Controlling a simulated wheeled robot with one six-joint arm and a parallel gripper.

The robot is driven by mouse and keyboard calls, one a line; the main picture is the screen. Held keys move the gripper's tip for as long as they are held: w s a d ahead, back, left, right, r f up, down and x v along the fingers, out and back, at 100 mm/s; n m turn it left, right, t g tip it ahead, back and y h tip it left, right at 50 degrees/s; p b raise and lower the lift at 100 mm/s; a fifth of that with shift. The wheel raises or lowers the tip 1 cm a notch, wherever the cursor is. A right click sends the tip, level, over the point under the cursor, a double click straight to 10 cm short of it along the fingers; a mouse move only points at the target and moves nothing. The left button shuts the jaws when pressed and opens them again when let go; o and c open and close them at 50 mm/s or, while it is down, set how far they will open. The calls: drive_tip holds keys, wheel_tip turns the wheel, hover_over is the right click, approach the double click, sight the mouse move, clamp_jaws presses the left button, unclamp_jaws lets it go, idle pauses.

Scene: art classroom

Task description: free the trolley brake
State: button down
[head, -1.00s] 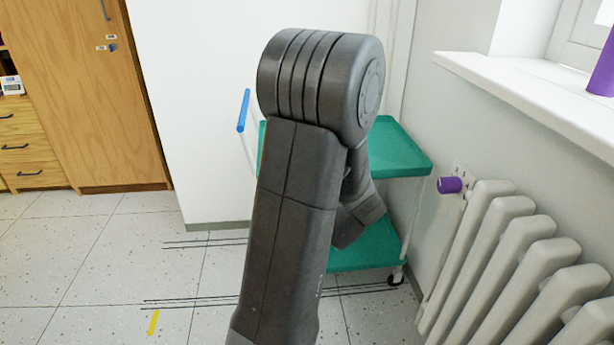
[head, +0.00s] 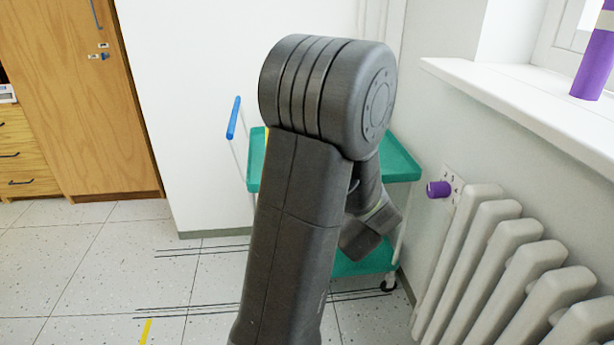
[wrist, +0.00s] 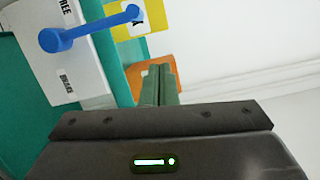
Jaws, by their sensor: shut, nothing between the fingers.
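The teal trolley (head: 403,165), with two shelves and a blue push handle (head: 233,118), stands against the wall, partly hidden behind my arm. In the wrist view a blue brake lever (wrist: 95,27) sits on a white panel (wrist: 85,70) marked FREE towards the top and BRAKE lower down. The lever points right and slightly up from its round pivot. My gripper (wrist: 161,72) is shut and empty, below and right of the lever's knob, apart from it in the picture. In the head view the gripper is hidden by my arm.
A white radiator (head: 485,250) with a purple valve knob (head: 438,189) stands close on the trolley's right, under a windowsill (head: 540,105). A yellow sign (wrist: 122,9) and an orange thing (wrist: 150,75) lie near the fingers. The floor at left is clear.

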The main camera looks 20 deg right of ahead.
drive_tip(key=s+p, duration=0.1)
drive_tip(key=s, duration=0.6)
drive_tip(key=shift+r, duration=0.2)
drive_tip(key=shift+w, duration=0.1)
drive_tip(key=w+a+f+b, duration=0.1)
drive_tip(key=w+a, duration=0.3)
drive_tip(key=w, duration=0.6)
drive_tip(key=shift+w+b, duration=0.3)
drive_tip(key=shift+w, duration=0.1)
drive_tip(key=shift+f, duration=0.1)
